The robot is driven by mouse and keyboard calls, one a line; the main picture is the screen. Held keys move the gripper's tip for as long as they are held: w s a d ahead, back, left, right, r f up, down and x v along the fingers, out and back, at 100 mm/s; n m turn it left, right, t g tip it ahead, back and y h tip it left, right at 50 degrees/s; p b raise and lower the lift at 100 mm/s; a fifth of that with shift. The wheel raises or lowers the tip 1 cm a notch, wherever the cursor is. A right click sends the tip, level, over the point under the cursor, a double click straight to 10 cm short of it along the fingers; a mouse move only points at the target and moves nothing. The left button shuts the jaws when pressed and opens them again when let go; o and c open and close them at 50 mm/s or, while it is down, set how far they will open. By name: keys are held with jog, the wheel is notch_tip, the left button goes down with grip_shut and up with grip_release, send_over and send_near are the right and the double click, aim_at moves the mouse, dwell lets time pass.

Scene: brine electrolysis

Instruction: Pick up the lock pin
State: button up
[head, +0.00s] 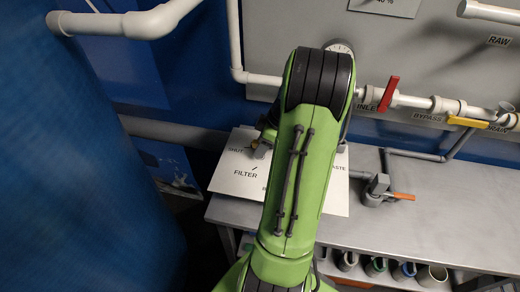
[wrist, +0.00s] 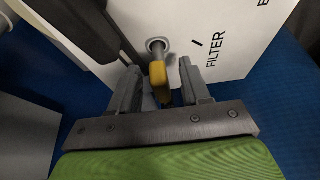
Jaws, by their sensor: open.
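A small yellow piece (wrist: 158,74), which may be the lock pin, sits at a round metal fitting (wrist: 157,45) on a white panel (wrist: 215,25) marked FILTER. In the wrist view it lies between the two grey fingers of my gripper (wrist: 160,88). My gripper is open, with a finger on each side of the yellow piece; I cannot tell whether either finger touches it.
A dark bar (wrist: 88,30) runs close beside the left finger. White pipes with a red valve handle (head: 389,93) and a yellow one (head: 467,122) cross the wall. A grey fitting with an orange handle (head: 402,196) stands on the grey bench (head: 450,205). A blue surface (head: 80,150) fills the left.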

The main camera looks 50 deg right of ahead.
jog(key=shift+r, duration=0.1)
grip_shut()
